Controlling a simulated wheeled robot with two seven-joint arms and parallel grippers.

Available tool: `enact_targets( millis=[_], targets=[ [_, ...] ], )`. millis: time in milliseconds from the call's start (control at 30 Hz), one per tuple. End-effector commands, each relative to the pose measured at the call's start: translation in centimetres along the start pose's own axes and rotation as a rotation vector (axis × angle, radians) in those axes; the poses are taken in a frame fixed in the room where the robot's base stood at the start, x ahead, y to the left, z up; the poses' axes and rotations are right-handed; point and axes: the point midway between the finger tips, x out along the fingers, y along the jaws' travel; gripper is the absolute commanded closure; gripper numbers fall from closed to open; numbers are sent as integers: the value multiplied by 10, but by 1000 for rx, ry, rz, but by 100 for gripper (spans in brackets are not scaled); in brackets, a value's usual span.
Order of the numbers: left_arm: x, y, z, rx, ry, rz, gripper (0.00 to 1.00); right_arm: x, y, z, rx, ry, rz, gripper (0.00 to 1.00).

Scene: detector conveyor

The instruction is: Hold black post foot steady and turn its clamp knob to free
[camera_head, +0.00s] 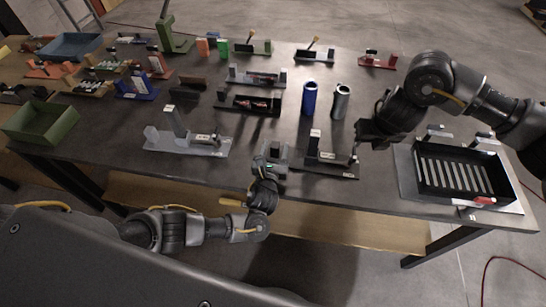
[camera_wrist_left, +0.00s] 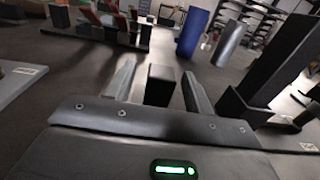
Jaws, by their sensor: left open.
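The black post foot (camera_head: 335,169) stands near the table's front edge, with a dark upright (camera_head: 314,146) at its left end and a small pale-marked piece on its base. My left gripper (camera_head: 272,156) is open, just left of the foot and apart from it. In the left wrist view my left gripper (camera_wrist_left: 158,72) has a dark block (camera_wrist_left: 160,86) between or beyond its fingers; I cannot tell whether it touches. A dark upright (camera_wrist_left: 275,70) is at the right there. My right gripper (camera_head: 376,134) is beside the foot's right end. Its fingers and the clamp knob are not clear.
A grey post foot (camera_head: 165,141) lies to the left. A blue cylinder (camera_head: 309,98) and a grey cylinder (camera_head: 340,102) stand behind the black foot. A black slotted tray (camera_head: 421,187) is at the right. Several fixtures fill the back; the table's front edge is close.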

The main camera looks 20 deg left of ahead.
Motion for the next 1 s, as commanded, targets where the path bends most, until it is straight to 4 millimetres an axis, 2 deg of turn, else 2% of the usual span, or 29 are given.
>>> enact_targets(
  millis=[133,400,800,933,1000],
  targets=[
    [7,0,1,0,-1,0,47,0,0,0,0,0,0,64],
    [7,0,0,-1,0,0,49,0,0,0,0,0,0,64],
    [7,0,0,0,0,0,100,0,0,0,0,0,0,64],
    [7,0,0,0,0,0,100,0,0,0,0,0,0,64],
    [7,0,0,0,0,0,100,0,0,0,0,0,0,57]
  ],
)
